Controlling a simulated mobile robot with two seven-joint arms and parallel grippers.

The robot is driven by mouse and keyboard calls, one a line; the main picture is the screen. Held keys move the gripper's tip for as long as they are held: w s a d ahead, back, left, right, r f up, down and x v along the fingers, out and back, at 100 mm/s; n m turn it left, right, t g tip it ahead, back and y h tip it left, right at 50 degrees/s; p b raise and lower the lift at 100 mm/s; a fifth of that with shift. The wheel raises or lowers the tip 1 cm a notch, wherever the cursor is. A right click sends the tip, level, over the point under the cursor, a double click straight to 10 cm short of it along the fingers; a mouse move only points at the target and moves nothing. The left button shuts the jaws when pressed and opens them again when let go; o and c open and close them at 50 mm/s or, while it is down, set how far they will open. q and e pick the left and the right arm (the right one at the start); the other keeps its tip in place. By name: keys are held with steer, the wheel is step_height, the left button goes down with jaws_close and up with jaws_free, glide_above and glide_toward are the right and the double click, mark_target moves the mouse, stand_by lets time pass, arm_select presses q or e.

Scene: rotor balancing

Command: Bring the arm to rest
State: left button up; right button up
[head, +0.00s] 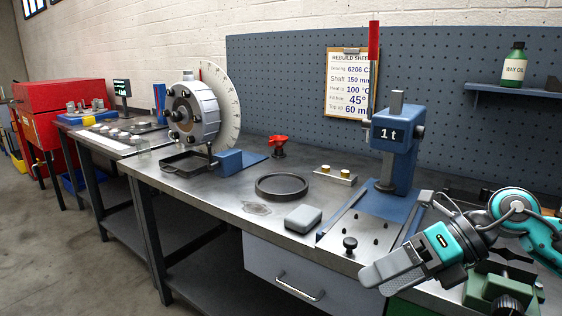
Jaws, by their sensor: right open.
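My right gripper (385,274) is in the lower right of the head view, at the end of my grey and teal right arm (541,238). It is open and empty, over the front edge of the bench near the press base. The rotor (197,116) stands upright on its stand at the left, in front of a round white dial (226,98) with marks around its rim. My left gripper is not in view.
A blue 1 t press (397,150) stands behind my gripper. The bench centre has some clear room.

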steer(key=a+r+m+t+y+p, duration=0.2)
steer(key=a+m+t+y, duration=0.2)
steer(key=a+m+y, duration=0.35)
steer(key=s+d+f+m+t+h+p, duration=0.1)
steer(key=d+f+m+t+h+p, duration=0.15)
steer(key=f+m+t+h, duration=0.65)
steer(key=d+f+m+t+h+p, duration=0.1)
steer(key=d+f+m+h, duration=0.4)
steer(key=m, duration=1.1)
arm_select(q)
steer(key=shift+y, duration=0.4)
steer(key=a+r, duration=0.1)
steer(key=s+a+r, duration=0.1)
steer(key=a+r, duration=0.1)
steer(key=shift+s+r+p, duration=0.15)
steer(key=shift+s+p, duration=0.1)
steer(key=shift+p, duration=0.1)
arm_select(e)
steer(key=s+a+f+m+g+h, duration=0.1)
steer(key=s+f+m+g, duration=0.3)
steer(key=s+f, duration=0.6)
steer(key=shift+a+f+m+g+h, duration=0.25)
steer(key=shift+f+m+g+h, duration=0.25)
steer(key=shift+f+m, duration=0.35)
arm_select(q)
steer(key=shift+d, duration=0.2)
arm_select(e)
steer(key=shift+c, duration=0.3)
